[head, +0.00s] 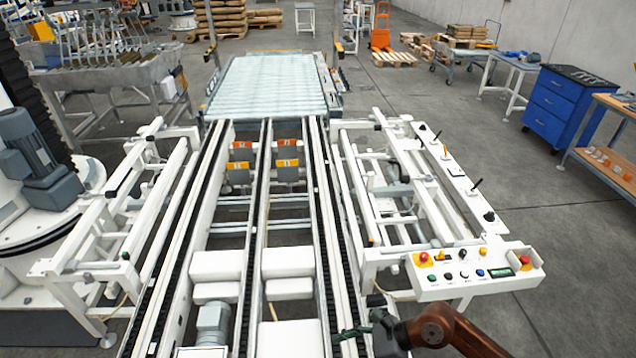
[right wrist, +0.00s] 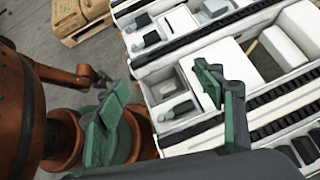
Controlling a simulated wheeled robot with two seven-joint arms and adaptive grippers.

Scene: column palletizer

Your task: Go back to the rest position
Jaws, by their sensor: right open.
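My right gripper (head: 362,331) shows at the bottom of the head view, at the end of my brown arm, beside the right rail of the conveyor (head: 318,200). In the right wrist view the right gripper (right wrist: 160,100) has its two green fingers spread wide with nothing between them. The white conveyor frame (right wrist: 188,82) lies behind and below the fingers. My left gripper is in neither view.
A control panel (head: 470,272) with buttons stands just right of my right gripper. A roller bed (head: 268,85) lies at the conveyor's far end. A blue drawer cabinet (head: 562,103) stands at right. The grey floor (head: 560,250) right of the panel is clear.

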